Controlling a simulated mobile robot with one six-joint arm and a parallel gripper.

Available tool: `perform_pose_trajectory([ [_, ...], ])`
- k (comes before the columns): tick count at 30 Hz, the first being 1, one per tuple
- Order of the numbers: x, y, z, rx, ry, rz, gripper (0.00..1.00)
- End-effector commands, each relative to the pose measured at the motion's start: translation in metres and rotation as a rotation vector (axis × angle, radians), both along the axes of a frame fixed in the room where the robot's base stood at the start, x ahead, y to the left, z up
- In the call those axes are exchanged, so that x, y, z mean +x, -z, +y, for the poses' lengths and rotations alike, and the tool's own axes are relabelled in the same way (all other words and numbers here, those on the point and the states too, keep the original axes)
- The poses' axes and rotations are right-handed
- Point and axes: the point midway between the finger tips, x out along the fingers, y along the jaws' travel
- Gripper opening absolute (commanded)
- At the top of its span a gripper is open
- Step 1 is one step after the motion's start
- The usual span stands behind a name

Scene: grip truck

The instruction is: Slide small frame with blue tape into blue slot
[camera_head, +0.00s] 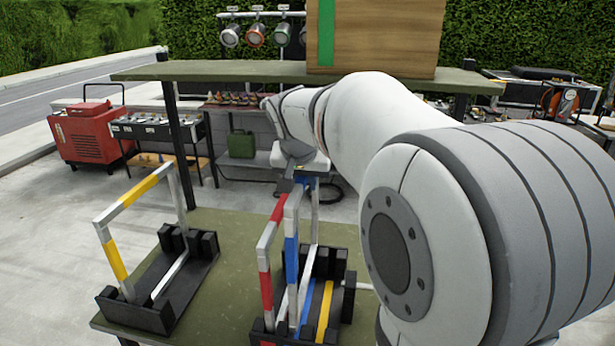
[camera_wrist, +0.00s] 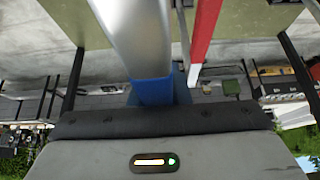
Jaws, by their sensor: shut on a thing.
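The small silver frame with blue tape (camera_head: 291,258) stands roughly upright at the right-hand black rack (camera_head: 336,263). My gripper (camera_head: 301,176) is shut on its top bar. In the wrist view the silver bar with blue tape (camera_wrist: 152,90) runs up from the gripper body. The blue slot, marked by a blue strip (camera_head: 307,305), lies on the rack floor, with a yellow strip (camera_head: 324,312) to its right. The frame's lower end is at the rack's left part; I cannot tell whether it sits in the slot.
A red-taped frame (camera_head: 265,278) stands in the same rack, close left of the blue one; its red bar shows in the wrist view (camera_wrist: 205,30). A yellow-taped frame (camera_head: 115,260) stands in the left rack (camera_head: 140,314). A shelf (camera_head: 230,70) with a wooden box (camera_head: 385,40) is behind.

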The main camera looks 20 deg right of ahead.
Motion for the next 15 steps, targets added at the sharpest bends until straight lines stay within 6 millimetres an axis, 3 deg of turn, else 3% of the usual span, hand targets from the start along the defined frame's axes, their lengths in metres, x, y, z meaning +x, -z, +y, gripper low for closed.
perform_pose_trajectory([
  [15,0.000,0.037,-0.001,-0.002,0.000,-0.001,0.00],
])
